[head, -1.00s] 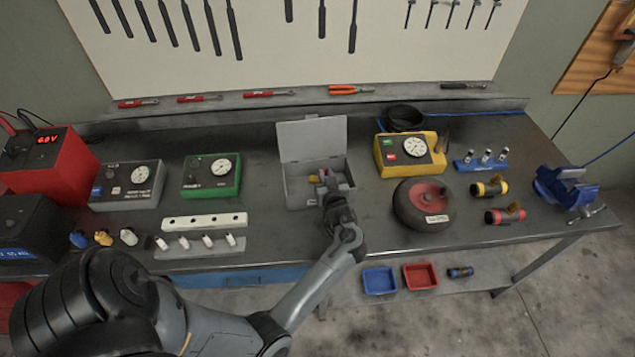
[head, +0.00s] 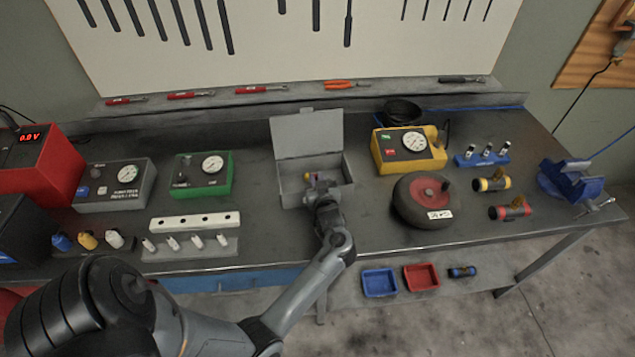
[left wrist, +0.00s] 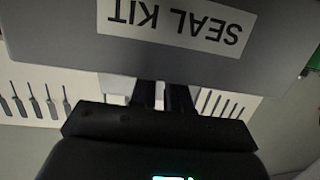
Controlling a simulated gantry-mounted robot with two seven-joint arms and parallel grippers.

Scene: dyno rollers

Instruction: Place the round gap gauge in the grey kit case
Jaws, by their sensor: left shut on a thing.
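The grey kit case (head: 291,199) stands open at the middle of the bench, its lid (head: 306,136) raised at the back. In the left wrist view a grey panel with an upside-down "SEAL KIT" label (left wrist: 176,22) fills the top. My left gripper (head: 319,187) is over the front of the case, its fingers pointing in. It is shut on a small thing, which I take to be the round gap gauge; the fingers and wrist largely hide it. The fingers (left wrist: 165,95) also show in the left wrist view. My right gripper is not in view.
A green gauge box (head: 203,176) stands left of the case. A yellow gauge box (head: 408,150) and a black wheel (head: 421,201) stand to its right. A white strip with holes (head: 195,221) lies front left. Bench space beside the case is clear.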

